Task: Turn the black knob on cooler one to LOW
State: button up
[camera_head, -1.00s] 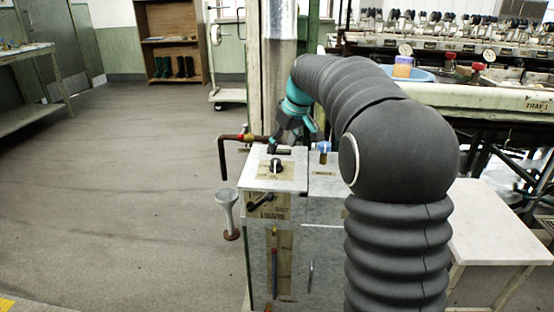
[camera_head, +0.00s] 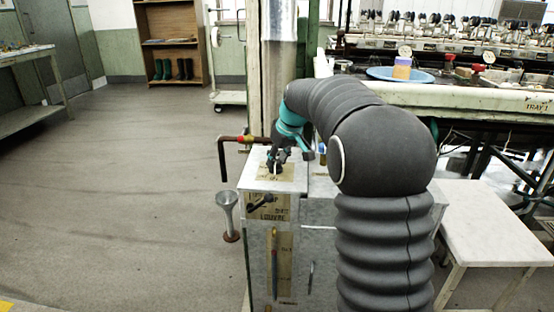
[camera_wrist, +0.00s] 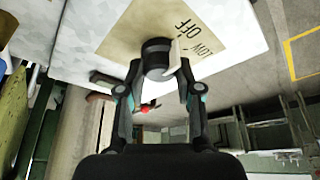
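Cooler one is the pale box cabinet (camera_head: 247,184) with a tan label plate on top. The black knob (camera_wrist: 157,54) stands on that plate (camera_wrist: 128,28). The words OFF and LOW are readable beside it in the wrist view. In the head view the knob (camera_head: 275,169) is small and partly hidden by my gripper (camera_head: 278,158), which is just above it. In the wrist view my gripper (camera_wrist: 158,68) is open, with one finger on each side of the knob. Small gaps seem to show; contact is unclear.
A black lever (camera_head: 260,202) is on the cabinet's front. A rusty pipe with a red fitting (camera_head: 241,138) runs at its left, above a grey funnel (camera_head: 228,212). A blue-handled valve (camera_head: 322,152) stands right of the gripper. A white table (camera_head: 485,222) is at right. Floor at left is clear.

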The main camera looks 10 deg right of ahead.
grip_shut()
jog(key=shift+m, duration=0.3)
jog(key=m+h+p, duration=0.1)
jog(key=m, duration=0.1)
jog(key=shift+a+r+m+t, duration=0.1)
jog(key=shift+a+m+t, duration=0.05)
jog(key=shift+m+t, duration=0.2)
jog(key=m+h+p, duration=0.1)
jog(key=m+h, duration=0.1)
jog(key=m, duration=0.3)
jog(key=shift+a, duration=0.15)
jog(key=shift+m, duration=0.35)
jog(key=o, duration=1)
grip_release()
